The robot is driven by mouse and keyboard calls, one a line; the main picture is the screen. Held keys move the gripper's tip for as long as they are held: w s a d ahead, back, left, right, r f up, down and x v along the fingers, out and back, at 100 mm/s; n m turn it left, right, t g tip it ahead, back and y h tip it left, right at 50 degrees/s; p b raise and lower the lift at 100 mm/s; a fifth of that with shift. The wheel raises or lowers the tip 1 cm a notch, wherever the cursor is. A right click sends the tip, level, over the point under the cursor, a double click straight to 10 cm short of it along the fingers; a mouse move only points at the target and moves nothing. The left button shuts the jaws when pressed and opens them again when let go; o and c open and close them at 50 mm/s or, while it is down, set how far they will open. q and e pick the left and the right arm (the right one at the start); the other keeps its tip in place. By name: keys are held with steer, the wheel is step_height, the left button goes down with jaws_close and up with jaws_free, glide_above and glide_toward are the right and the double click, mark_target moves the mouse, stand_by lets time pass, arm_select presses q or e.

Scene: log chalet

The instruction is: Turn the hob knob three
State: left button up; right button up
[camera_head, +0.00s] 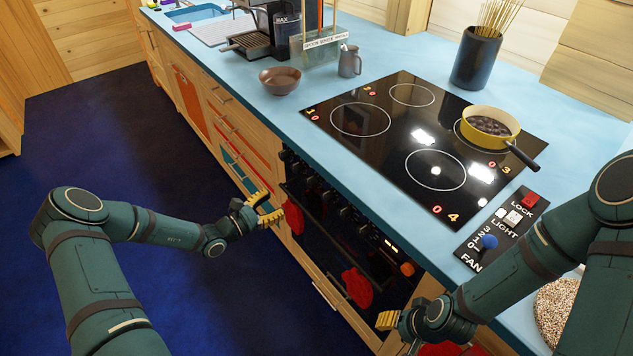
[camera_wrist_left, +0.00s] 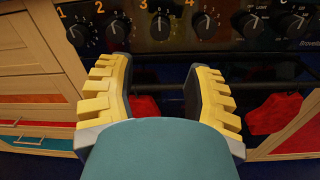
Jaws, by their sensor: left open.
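Hob knob three (camera_wrist_left: 160,25) is a round black knob with a pale pointer mark on the dark oven panel. The orange 3 is at its upper left in the left wrist view. Knob two (camera_wrist_left: 119,33) is to its left and knob four (camera_wrist_left: 205,24) to its right. My left gripper (camera_wrist_left: 158,68) is open and empty, its yellow ridged fingers apart below knob three in that view, not touching it. In the head view the left gripper (camera_head: 268,205) is in front of the oven's left side. My right gripper (camera_head: 388,320) is low at the right, partly hidden by its arm.
Above is the black hob (camera_head: 385,140) with a yellow pan (camera_head: 489,118). The blue floor (camera_head: 130,130) on the left is clear.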

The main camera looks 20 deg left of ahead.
mark_target(308, 183)
arm_select(q)
steer(key=b+x, duration=0.2)
steer(key=x, duration=1.1)
steer(key=shift+w+d+b, duration=0.2)
steer(key=shift+w+b, duration=0.05)
steer(key=shift+b, duration=0.05)
steer(key=shift+o, duration=0.3)
jaws_close()
